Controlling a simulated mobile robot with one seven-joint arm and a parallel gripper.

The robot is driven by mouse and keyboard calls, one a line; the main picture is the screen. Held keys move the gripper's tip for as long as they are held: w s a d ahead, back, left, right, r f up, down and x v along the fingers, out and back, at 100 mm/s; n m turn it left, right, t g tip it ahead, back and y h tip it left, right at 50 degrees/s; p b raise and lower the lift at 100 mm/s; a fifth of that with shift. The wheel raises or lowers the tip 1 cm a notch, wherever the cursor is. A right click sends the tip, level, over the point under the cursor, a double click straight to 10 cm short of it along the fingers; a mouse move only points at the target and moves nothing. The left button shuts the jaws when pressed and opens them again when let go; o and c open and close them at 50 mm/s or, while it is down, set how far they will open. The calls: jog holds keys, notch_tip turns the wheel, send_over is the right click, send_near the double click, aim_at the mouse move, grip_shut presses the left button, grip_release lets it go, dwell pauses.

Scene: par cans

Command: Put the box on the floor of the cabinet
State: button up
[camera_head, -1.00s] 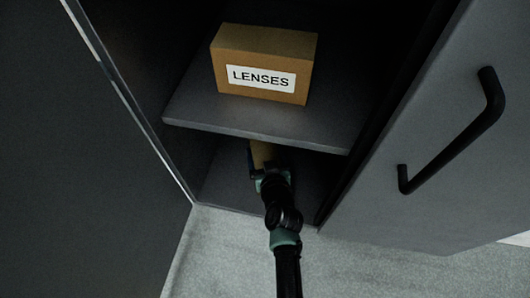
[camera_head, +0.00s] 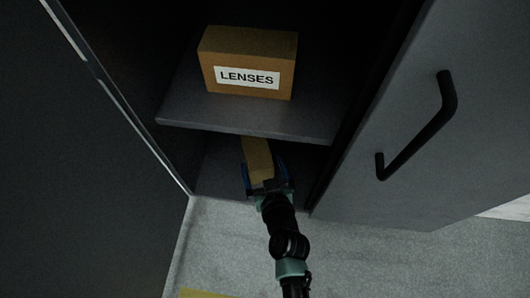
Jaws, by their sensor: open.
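A brown box (camera_head: 257,158) is in the lower compartment of the cabinet, under the shelf; its far end is hidden by the shelf. My gripper (camera_head: 267,176) is open at the near end of this box, with a finger on either side of it. I cannot tell whether the fingers touch it. The dark cabinet floor (camera_head: 215,180) shows around the box, which appears to rest on it. Another brown box labelled LENSES (camera_head: 248,62) stands upright on the shelf above.
The grey shelf (camera_head: 180,113) juts out above my gripper. The cabinet door (camera_head: 400,190) with a black handle (camera_head: 425,128) stands open at the right. A dark panel (camera_head: 80,190) is at the left. Grey floor in front is clear, with a yellow patch (camera_head: 203,293) at the bottom edge.

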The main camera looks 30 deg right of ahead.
jog(key=shift+v, duration=1.2)
